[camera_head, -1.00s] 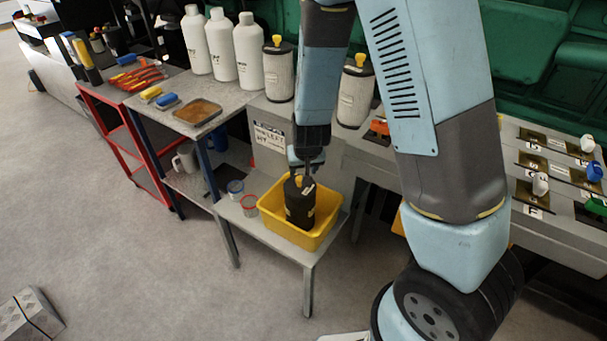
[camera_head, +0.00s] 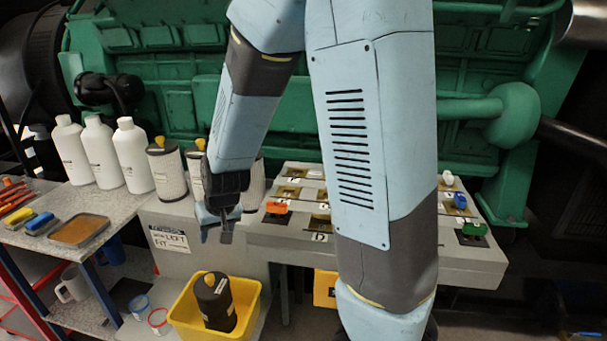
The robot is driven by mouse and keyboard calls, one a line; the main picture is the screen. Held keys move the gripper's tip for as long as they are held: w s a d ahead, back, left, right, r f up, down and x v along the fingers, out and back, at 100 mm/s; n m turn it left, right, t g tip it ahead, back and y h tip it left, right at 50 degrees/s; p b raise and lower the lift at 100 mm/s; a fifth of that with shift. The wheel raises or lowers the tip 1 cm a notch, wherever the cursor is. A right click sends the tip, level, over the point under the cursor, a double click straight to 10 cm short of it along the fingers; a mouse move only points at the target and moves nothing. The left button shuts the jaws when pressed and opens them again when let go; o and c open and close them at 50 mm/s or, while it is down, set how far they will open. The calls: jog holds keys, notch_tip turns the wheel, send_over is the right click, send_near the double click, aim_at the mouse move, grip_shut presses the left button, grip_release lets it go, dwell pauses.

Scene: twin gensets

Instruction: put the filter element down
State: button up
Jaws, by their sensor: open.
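A black filter element (camera_head: 215,301) stands in the yellow bin (camera_head: 183,318) on a low grey shelf at the lower left of the head view. It leans a little and has a pale label and a small yellow mark on top. My gripper (camera_head: 217,236) is open and empty. It hangs above the bin, clear of the black filter element. White filter elements with yellow tops (camera_head: 166,172) stand on the grey bench behind; one is partly hidden by my arm.
White bottles (camera_head: 132,155) stand at the left rear. A tray (camera_head: 79,231) and blue and yellow brushes lie on the left table. A panel with coloured valve handles (camera_head: 276,208) lies to the right. Two small cans (camera_head: 139,306) stand beside the bin. A green engine (camera_head: 190,100) closes off the back.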

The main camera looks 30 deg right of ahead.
jog(key=s+d+r+h, duration=0.1)
jog(key=s+d+r, duration=0.6)
jog(key=s+r, duration=0.2)
jog(key=s+d+r+m+t, duration=0.1)
jog(key=s+d+r, duration=0.6)
jog(key=s+r, duration=0.3)
notch_tip(320, 180, up, 3)
jog(key=shift+s+d+f+h, duration=0.1)
jog(key=shift+s+d+h, duration=0.15)
jog(key=shift+d+h, duration=0.15)
jog(key=shift+c, duration=0.5)
jog(key=shift+c, duration=0.7)
jog(key=shift+w+a, duration=0.1)
jog(key=shift+a, duration=0.05)
